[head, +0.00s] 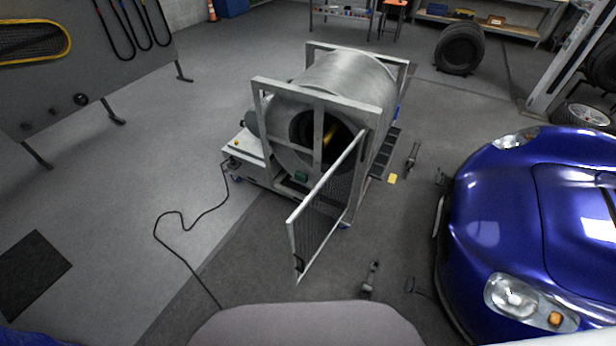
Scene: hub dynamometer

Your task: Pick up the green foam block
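A small dark green block (301,176) shows low at the front of the dynamometer, just below the drum opening. It may be the green foam block; it is too small to make out its texture. The metal drum (345,75) stands in a pale frame, and its mesh gate (326,205) is swung open toward me. A yellow thing (330,133) shows inside the dark drum opening. Neither of my grippers is in view.
A blue car (540,215) stands close on the right. A black cable (185,228) lies on the floor at left. A yellow piece (393,178) and metal floor fittings (370,280) lie between drum and car. The floor at left is mostly clear.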

